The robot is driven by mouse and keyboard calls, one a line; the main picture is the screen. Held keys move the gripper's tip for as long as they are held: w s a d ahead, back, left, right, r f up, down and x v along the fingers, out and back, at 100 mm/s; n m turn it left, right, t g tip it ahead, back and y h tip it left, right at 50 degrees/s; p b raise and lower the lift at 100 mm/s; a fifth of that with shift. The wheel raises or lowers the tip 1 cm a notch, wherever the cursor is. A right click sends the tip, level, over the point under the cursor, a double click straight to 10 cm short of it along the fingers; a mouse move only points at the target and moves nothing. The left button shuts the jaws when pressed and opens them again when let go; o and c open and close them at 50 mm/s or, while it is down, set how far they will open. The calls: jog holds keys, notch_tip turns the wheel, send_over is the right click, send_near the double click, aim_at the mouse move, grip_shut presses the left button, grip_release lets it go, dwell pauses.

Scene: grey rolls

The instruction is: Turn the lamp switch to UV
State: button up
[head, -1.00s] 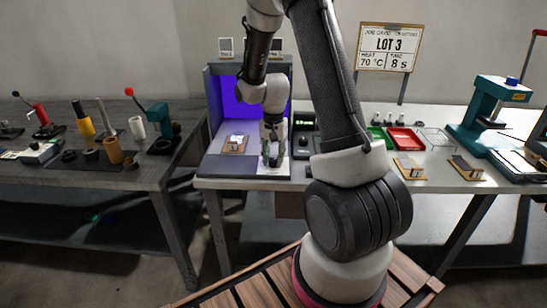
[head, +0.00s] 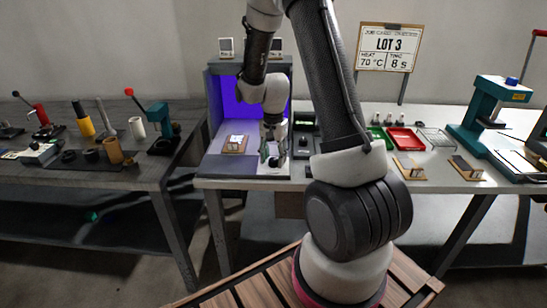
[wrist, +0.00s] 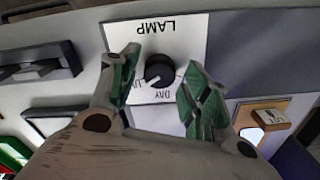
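The lamp switch is a round black knob (wrist: 159,70) on a white plate marked LAMP (wrist: 185,28), upside down in the wrist view. The DAY label lies just below the knob and the UV label to its lower left, partly behind a finger. A pale pointer mark seems to face the lower left, but I cannot read its setting surely. My gripper (wrist: 160,85) is open, with one green-padded finger on each side of the knob and gaps between. In the head view my gripper (head: 273,158) is over the front of the purple-lit booth (head: 213,140).
A small wooden board with a white piece (head: 236,143) lies in the booth, left of my gripper; it also shows in the wrist view (wrist: 262,117). A dark control box (head: 303,140) stands right of the booth. Red (head: 405,139) and green trays lie farther right.

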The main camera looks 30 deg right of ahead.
aim_at(274, 160)
notch_tip(274, 160, up, 12)
dwell(0.7)
dwell(0.4)
jog(key=s+a+r+n+t, duration=0.2)
jog(key=s+r+n, duration=0.3)
jog(key=s, duration=0.7)
jog(key=s+a+r+n+t, duration=0.2)
jog(key=s+r+n, duration=0.4)
jog(key=s+r, duration=0.3)
jog(key=s+a, duration=0.1)
jog(key=s, duration=0.1)
jog(key=shift+s+r, duration=0.15)
jog(key=shift+s, duration=0.25)
